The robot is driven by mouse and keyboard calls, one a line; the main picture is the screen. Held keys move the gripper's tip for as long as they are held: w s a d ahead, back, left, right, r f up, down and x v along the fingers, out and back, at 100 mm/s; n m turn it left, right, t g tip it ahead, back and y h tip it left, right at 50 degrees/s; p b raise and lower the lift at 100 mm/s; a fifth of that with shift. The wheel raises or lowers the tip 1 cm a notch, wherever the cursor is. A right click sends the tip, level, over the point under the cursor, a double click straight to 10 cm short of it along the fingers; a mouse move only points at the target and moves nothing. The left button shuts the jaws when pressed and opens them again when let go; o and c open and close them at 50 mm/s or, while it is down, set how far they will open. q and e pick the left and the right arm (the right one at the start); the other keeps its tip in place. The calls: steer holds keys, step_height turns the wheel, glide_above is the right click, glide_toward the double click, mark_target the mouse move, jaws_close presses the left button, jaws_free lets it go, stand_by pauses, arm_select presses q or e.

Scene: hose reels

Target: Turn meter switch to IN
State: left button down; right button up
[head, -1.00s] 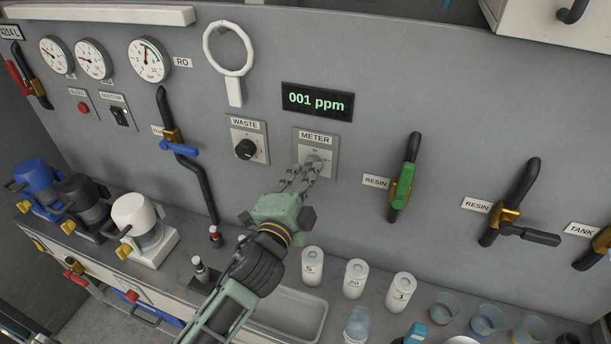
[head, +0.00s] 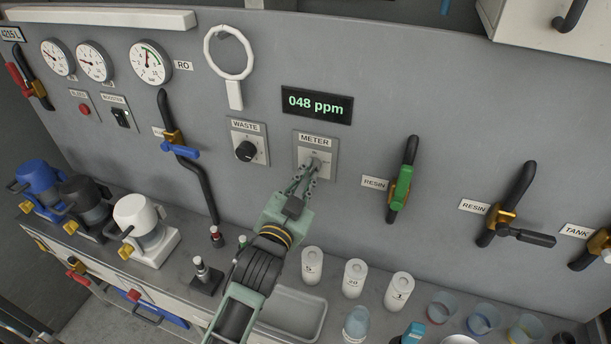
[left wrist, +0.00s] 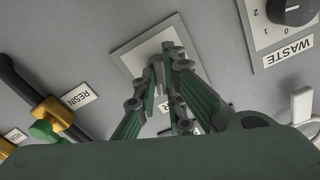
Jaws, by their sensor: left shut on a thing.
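The METER switch plate (head: 329,147) is a grey square on the wall panel, under a display (head: 317,105) that reads 048 ppm. My left gripper (head: 312,170) is shut on the meter switch knob in the middle of that plate. In the left wrist view the gripper (left wrist: 168,62) covers most of the knob and part of the METER label, and the plate (left wrist: 128,55) shows behind it. The knob's pointer is hidden, so I cannot tell its setting. My right gripper is not in view.
The WASTE switch (head: 246,150) is left of the meter plate. A green-handled RESIN valve (head: 402,185) is to the right. Below are a sink (head: 295,312), white bottles (head: 354,279) and small cups. White, black and blue housings stand at left.

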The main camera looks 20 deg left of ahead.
arm_select(q)
steer(key=shift+n+p, duration=0.7)
steer(key=shift+n, duration=1.6)
steer(key=shift+d+f, duration=0.1)
steer(key=c, duration=1.8)
jaws_free()
steer(key=shift+c, duration=0.2)
steer(key=s, duration=1.2)
steer(key=shift+a, duration=0.2)
